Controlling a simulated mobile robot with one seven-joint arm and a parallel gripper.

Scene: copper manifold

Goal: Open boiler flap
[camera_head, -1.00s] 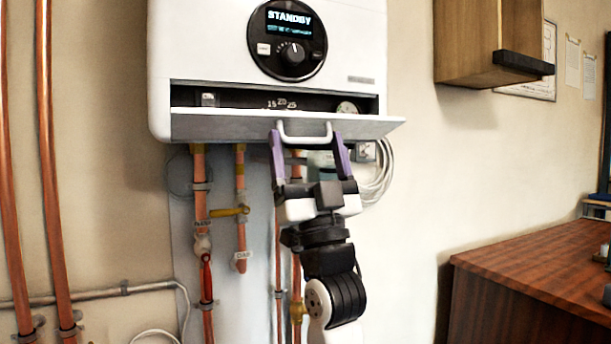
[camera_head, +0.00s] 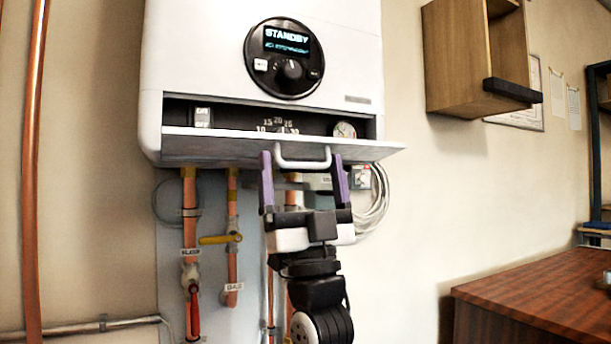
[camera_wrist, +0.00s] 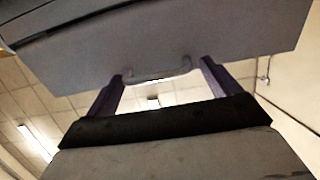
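The white boiler (camera_head: 200,50) hangs on the wall, its round display reading STANDBY. Its flap (camera_head: 215,146) is tipped outward, with a dark recess (camera_head: 235,118) showing above it. A pale bar handle (camera_head: 303,164) is on the flap's front. My gripper (camera_head: 303,160) is below the flap, with purple fingers apart, one near each end of the handle. In the wrist view the handle (camera_wrist: 158,75) spans between the fingertips (camera_wrist: 160,72), and the flap's underside (camera_wrist: 170,45) fills the top. I cannot tell whether the fingers touch the handle.
Copper pipes (camera_head: 232,240) with a yellow lever (camera_head: 220,239) and a red lever (camera_head: 193,310) run below the boiler, left of my arm. A coiled white cable (camera_head: 375,205) hangs at right.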

